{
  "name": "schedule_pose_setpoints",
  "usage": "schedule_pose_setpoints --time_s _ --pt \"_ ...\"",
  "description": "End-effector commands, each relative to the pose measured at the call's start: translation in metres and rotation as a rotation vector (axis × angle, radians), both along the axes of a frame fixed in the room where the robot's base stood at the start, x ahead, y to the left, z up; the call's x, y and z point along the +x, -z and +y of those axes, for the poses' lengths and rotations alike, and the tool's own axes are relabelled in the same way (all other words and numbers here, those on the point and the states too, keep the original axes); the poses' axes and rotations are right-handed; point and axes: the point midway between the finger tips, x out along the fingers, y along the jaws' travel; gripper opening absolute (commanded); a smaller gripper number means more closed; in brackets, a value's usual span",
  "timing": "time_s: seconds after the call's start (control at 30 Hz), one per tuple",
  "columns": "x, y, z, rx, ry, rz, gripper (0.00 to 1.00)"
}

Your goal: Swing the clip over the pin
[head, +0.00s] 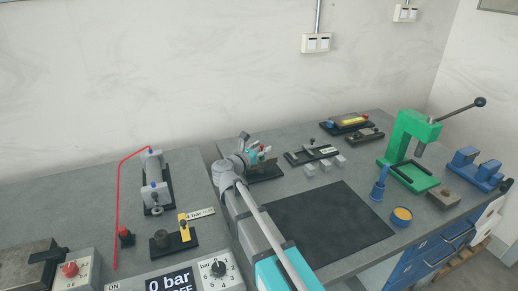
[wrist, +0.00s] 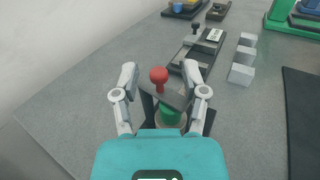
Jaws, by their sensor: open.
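A red ball knob (wrist: 159,75) stands on a dark flat bar (wrist: 176,98), which seems to be the clip. The bar runs across a fixture, with a green round part (wrist: 169,114) below it. I cannot make out the pin; my gripper hides part of the fixture. In the wrist view, my gripper (wrist: 159,68) is open, with one finger to each side of the knob and a gap on both sides. In the head view, my gripper (head: 252,149) is at the fixture's dark base (head: 268,174), near the back of the table.
A black rail fixture (head: 300,157) and several grey blocks (head: 325,164) lie to the right. A black mat (head: 325,225) covers the front middle. A green press (head: 408,150) stands farther right. A clamp fixture (head: 155,185) and a control box (head: 180,275) are at the left.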

Motion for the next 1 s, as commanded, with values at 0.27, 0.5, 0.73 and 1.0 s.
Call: schedule_pose_setpoints --time_s 0.27,0.5,0.73,1.0 --pt "-0.012 0.0 0.009 0.0 -0.001 0.0 0.57" --pt "-0.038 0.0 0.028 0.0 -0.002 0.0 0.57" --pt "-0.066 0.0 0.049 0.0 -0.002 0.0 0.57" --pt "-0.09 0.0 0.068 0.0 -0.001 0.0 0.57"
